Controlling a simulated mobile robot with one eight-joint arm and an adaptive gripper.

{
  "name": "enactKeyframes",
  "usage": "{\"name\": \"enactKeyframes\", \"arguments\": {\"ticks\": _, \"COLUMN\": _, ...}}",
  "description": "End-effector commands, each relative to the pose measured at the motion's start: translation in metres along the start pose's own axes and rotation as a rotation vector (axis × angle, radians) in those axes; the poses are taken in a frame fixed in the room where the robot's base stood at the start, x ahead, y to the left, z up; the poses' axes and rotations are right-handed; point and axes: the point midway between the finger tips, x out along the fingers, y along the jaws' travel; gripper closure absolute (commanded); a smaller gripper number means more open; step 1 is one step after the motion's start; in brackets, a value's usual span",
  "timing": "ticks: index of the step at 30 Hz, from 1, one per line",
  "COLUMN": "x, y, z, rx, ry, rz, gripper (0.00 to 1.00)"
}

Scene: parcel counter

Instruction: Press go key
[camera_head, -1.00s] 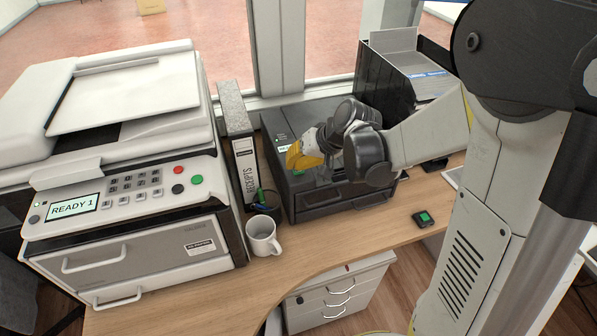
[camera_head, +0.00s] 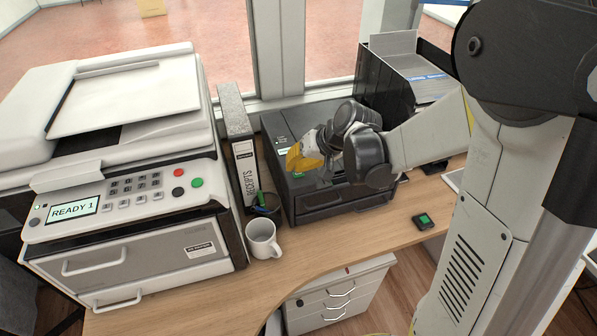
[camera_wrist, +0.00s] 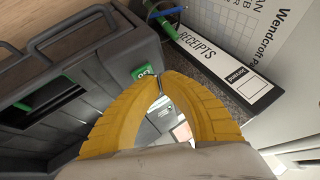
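The green go key (camera_wrist: 145,72), with its lettering partly readable, sits on the dark grey machine (camera_wrist: 105,62) in the wrist view. My gripper's yellow fingers (camera_wrist: 160,80) have their tips together with nothing between them, just beside the key in the picture. I cannot tell whether they touch it. In the head view my gripper (camera_head: 305,158) is over the top of the dark machine (camera_head: 335,203), near its front left. A bit of green (camera_head: 298,175) shows just below the fingers there.
A white copier (camera_head: 120,130) with its own green button (camera_head: 197,183) stands at left. A receipts binder (camera_head: 246,170) and a white mug (camera_head: 263,238) stand between the machines. A black tray stack (camera_head: 385,75) is behind right. A small green-screened device (camera_head: 422,221) lies on the counter (camera_head: 340,240).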

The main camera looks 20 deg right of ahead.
Motion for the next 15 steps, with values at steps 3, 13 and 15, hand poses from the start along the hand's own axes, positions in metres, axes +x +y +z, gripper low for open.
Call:
{"name": "enactKeyframes", "arguments": {"ticks": 3, "x": -0.0059, "y": -0.0032, "z": -0.003, "rx": 0.0, "ry": 0.0, "rz": 0.0, "gripper": 1.0}}
{"name": "enactKeyframes", "arguments": {"ticks": 13, "x": -0.0066, "y": -0.0036, "z": -0.0035, "rx": 0.0, "ry": 0.0, "rz": 0.0, "gripper": 1.0}}
{"name": "enactKeyframes", "arguments": {"ticks": 15, "x": -0.0097, "y": -0.0052, "z": -0.0051, "rx": 0.0, "ry": 0.0, "rz": 0.0, "gripper": 1.0}}
